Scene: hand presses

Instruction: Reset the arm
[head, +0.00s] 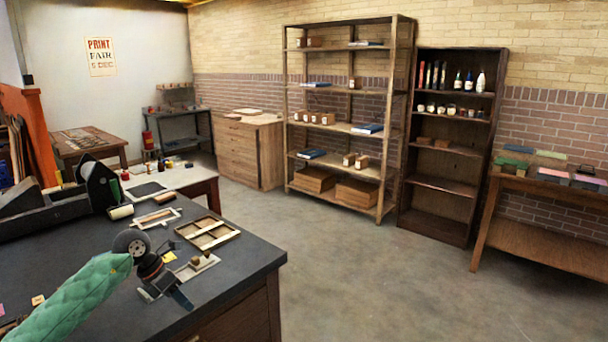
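My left arm, in a green quilted sleeve, comes in from the lower left of the head view over the dark worktable (235,262). My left gripper (167,297) is above the table near its front right part. Its two dark fingers stand apart, and I see nothing between them. A small board with wooden knobs (197,266) lies on the table just beyond the gripper, apart from it as far as I can tell. My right gripper is not in view.
A wooden frame (208,232) and a lighter frame (157,218) lie farther back on the table. A black press-like device (98,184) stands at the back left. Shelves (349,125) line the brick wall. The concrete floor (390,285) to the right is clear.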

